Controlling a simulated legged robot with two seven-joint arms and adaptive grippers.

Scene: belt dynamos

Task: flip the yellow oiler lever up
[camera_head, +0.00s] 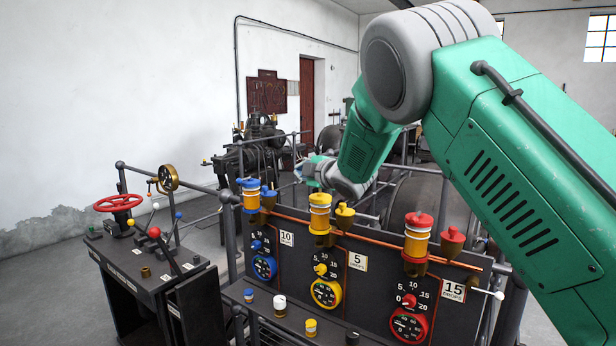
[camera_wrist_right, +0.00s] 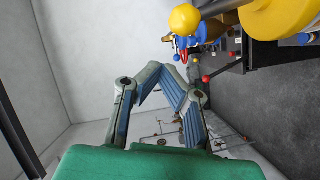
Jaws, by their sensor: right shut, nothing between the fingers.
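The yellow oiler (camera_head: 320,212) stands in the middle of the black panel, with a yellow cap and an amber glass body. My right gripper (camera_head: 303,171) is behind and above it, partly hidden by my own wrist. In the right wrist view its fingers (camera_wrist_right: 166,75) are drawn together, shut and empty. A yellow ball (camera_wrist_right: 184,19), which looks like the lever's knob, is near the top of that view, beside a large yellow part (camera_wrist_right: 280,20). The ball is apart from the fingertips in the picture. The lever's tilt cannot be told. My left gripper is out of view.
A blue oiler (camera_head: 251,194) and a red oiler (camera_head: 417,234) flank the yellow one. Yellow (camera_head: 345,216) and red (camera_head: 452,241) funnel cups stand close by. A copper pipe (camera_head: 375,240) runs along the panel. A console with a red handwheel (camera_head: 118,203) is at left.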

